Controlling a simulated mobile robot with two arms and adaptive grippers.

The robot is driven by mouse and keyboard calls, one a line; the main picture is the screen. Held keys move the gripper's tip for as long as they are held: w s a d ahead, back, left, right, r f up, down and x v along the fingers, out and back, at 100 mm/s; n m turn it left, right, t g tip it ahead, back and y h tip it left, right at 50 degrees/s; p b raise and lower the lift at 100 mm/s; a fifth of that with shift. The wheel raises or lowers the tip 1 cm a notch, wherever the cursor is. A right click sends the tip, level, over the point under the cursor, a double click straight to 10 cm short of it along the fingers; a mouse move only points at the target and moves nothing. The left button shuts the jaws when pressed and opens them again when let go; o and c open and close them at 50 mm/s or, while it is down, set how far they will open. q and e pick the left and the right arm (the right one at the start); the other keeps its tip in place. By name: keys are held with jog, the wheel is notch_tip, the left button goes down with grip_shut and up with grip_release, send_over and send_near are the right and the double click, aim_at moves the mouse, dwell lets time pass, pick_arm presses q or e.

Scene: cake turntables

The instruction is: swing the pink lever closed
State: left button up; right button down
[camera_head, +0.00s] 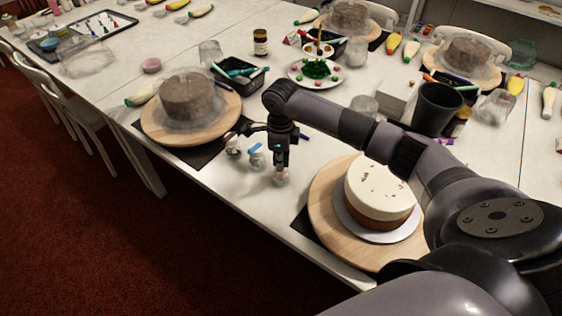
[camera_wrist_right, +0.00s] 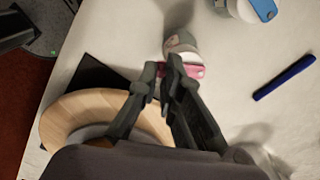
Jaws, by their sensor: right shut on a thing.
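The pink lever (camera_wrist_right: 195,71) sits on a small whitish jar (camera_wrist_right: 181,43) with a rounded body, and part of it is hidden behind my fingers in the right wrist view. My right gripper (camera_wrist_right: 162,76) is shut on the lever's near end, its fingertips close together at the jar's side. In the head view my right gripper (camera_head: 281,165) points straight down over the same jar (camera_head: 281,178), near the table's front edge. The lever is too small to make out there. My left gripper is not in either view.
A similar jar with a blue lever (camera_head: 257,156) stands just left, with another small jar (camera_head: 233,145) beyond it. A cake (camera_head: 380,190) on a wooden turntable (camera_head: 325,212) is close on the right. A blue marker (camera_wrist_right: 285,78) lies on bare table.

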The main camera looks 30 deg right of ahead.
jog(key=c, duration=1.7)
grip_release()
jog(key=shift+r, duration=0.1)
notch_tip(320, 180, up, 12)
